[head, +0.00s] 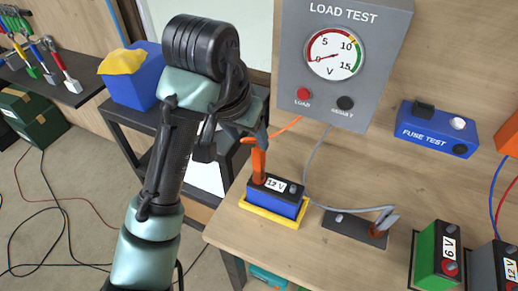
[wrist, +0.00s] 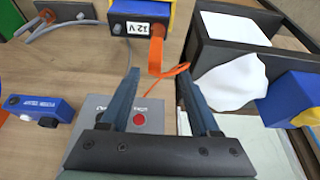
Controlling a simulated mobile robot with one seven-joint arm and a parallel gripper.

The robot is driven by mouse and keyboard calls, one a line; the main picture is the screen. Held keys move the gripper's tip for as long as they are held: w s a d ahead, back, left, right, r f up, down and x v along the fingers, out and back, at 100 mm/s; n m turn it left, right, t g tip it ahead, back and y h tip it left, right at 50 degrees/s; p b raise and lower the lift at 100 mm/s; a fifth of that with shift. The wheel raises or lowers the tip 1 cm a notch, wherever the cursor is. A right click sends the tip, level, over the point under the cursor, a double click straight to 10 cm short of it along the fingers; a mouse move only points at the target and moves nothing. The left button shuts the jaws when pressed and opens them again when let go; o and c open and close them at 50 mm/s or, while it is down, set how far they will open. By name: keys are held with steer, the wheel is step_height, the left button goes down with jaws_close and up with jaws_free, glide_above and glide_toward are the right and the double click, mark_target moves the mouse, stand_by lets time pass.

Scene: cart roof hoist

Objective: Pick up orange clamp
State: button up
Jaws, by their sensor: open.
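The orange clamp (head: 259,163) stands upright on top of the blue 12 V battery (head: 288,207), which sits in a yellow tray (head: 250,216) on the wooden bench. An orange cable runs from the clamp's upper end. My gripper (head: 257,141) is open and empty, close to the clamp's top. In the wrist view the clamp (wrist: 156,52) appears in line with the gap between my fingertips (wrist: 159,74), mostly beyond them. The cable curls in that gap. I cannot tell whether a finger touches the clamp.
The grey load test panel (head: 345,85) stands behind the battery. A grey clamp (head: 380,226) rests on a dark plate to the right. A black cart (head: 130,118) with a blue bin is left.

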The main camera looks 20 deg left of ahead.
mark_target(253, 149)
steer(key=b+x, duration=0.1)
steer(key=x, duration=0.6)
steer(key=shift+b, duration=0.35)
steer(key=shift+d+p+x, duration=0.2)
steer(key=shift+x, duration=1.2)
steer(key=shift+d+p+x, duration=0.15)
steer(key=shift+d+x, duration=0.05)
steer(key=shift+x, duration=1.25)
steer(key=shift+s, duration=0.1)
jaws_close()
